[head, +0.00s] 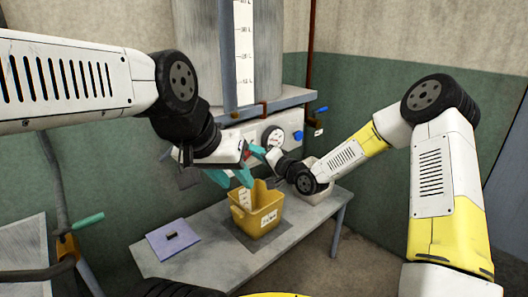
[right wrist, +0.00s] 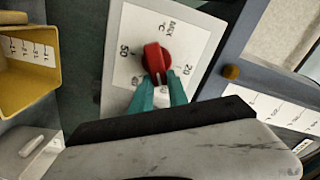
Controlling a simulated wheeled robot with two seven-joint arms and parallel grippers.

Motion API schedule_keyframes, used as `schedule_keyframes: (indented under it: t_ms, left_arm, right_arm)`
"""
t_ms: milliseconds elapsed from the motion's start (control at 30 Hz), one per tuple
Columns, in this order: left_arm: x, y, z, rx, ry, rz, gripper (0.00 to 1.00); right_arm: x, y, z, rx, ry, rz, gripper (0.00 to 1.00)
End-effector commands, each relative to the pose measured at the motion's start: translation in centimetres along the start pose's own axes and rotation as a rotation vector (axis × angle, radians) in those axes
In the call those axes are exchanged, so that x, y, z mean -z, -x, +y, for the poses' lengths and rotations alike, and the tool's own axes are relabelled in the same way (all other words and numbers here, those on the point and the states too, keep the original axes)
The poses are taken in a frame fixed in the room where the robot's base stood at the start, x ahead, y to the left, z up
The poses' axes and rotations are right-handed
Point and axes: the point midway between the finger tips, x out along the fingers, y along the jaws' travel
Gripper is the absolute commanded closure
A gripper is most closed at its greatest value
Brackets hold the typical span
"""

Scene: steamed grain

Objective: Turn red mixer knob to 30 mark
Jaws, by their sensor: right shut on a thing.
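The red mixer knob (right wrist: 157,62) sits on a pale dial plate (right wrist: 115,88) in the right wrist view. The plate reads "MIX °C"; 50 is at the left and 20 at the right. The marks at the lower side are partly covered by my fingers. My right gripper (right wrist: 158,88) has its teal fingers closed on the knob.
The yellow bucket (head: 257,221) stands on the grey bench (head: 205,273); it also shows in the right wrist view (right wrist: 30,85). A purple-grey pad (head: 165,250) lies left of it. A round gauge (head: 273,136) and a blue knob (head: 297,135) are on the wall unit.

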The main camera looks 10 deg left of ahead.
Motion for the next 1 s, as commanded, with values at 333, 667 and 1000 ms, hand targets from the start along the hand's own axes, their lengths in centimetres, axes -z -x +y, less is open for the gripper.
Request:
schedule_keyframes:
  t_ms: [333,667,1000]
  left_arm:
    - [0.0,0.0,0.0,0.000,0.000,0.000,0.64]
    - [0.0,0.0,0.0,0.000,0.000,0.000,0.64]
    - [0.0,0.0,0.0,0.000,0.000,0.000,0.64]
  right_arm:
    - [0.0,0.1,0.1,-0.002,0.001,0.000,0.66]
    - [0.0,0.1,0.1,-0.001,0.001,0.000,0.58]
    - [0.2,4.4,0.1,-0.004,0.002,0.002,0.58]
